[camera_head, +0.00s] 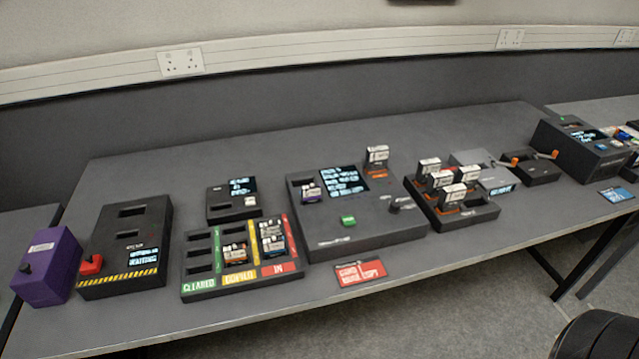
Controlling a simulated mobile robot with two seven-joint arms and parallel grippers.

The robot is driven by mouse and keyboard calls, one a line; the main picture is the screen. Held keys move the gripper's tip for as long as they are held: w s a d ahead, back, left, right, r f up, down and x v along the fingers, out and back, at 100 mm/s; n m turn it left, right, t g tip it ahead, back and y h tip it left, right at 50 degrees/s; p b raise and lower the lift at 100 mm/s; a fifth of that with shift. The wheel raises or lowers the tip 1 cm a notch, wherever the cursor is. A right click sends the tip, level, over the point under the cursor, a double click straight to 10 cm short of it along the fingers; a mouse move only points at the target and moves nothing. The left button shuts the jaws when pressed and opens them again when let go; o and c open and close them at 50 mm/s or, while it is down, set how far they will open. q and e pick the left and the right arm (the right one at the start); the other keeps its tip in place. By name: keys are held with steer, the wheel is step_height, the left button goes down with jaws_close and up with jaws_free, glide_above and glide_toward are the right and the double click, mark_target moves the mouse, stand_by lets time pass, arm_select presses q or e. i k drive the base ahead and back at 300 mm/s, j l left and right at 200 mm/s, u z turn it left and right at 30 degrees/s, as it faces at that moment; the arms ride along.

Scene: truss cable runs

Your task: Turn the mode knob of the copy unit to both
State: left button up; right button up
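The copy unit (360,237) is the large dark grey box in the middle of the table. Its lit screen (341,180) carries lines of text too small to read. The mode knob (394,206) is a small black knob on its top at the right side; I cannot tell which mode it points to. A green button (348,221) sits near the front of the top. One card (311,192) lies in the left slot, and another card (377,155) stands upright at the back right. Neither of my grippers is in view.
A red sign (361,273) lies in front of the copy unit. A sorting tray (196,287) is to its left, and a dark rack (465,221) of upright cards stands close on its right, near the knob. A striped box (124,285) and a purple box (47,275) are farther left.

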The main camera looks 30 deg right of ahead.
mark_target(394, 208)
steer(key=z, duration=1.45)
